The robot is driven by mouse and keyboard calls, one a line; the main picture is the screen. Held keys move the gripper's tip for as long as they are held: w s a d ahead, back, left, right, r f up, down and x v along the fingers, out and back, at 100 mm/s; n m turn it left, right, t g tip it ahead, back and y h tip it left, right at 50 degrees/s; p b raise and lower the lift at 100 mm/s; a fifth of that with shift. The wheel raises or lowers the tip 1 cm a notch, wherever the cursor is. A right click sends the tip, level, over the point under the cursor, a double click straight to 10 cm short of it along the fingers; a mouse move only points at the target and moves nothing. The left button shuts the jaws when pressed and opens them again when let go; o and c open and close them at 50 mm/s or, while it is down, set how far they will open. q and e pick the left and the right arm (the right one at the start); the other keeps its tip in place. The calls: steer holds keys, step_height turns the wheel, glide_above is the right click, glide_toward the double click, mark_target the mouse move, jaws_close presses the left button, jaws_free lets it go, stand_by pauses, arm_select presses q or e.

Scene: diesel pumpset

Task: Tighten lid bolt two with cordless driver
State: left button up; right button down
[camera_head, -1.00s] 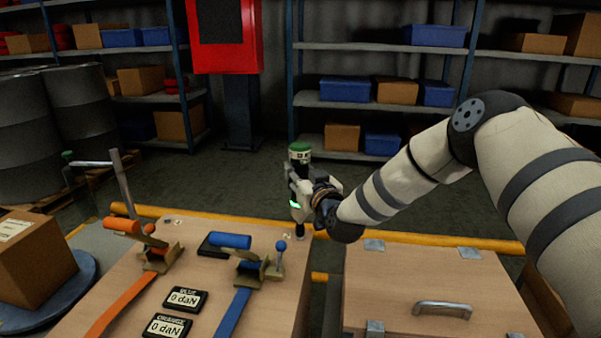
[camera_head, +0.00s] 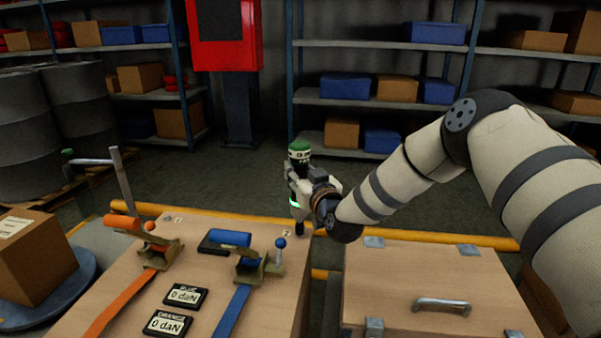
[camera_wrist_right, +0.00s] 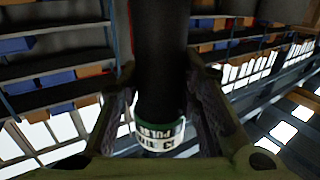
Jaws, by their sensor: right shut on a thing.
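My right gripper (camera_head: 308,188) is shut on the cordless driver (camera_head: 299,149), which has a green end with a white label band and a small green light. The driver stands about upright, dark tip down, at the far right corner of the strapped wooden lid (camera_head: 272,305). I cannot tell whether its tip touches a bolt, and any bolt there is hidden. In the right wrist view, the driver's black body (camera_wrist_right: 160,60) stands between my gripper's fingers. A small bolt-like spot (camera_head: 178,219) shows at the lid's far left corner. My left gripper is not in view.
A second wooden box (camera_head: 400,275) with a metal handle is at right. A carton (camera_head: 35,255) sits at left.

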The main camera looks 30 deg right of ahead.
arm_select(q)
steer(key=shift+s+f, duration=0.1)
arm_select(e)
steer(key=shift+f, duration=0.4)
stand_by(0.9)
steer(key=shift+r, duration=0.1)
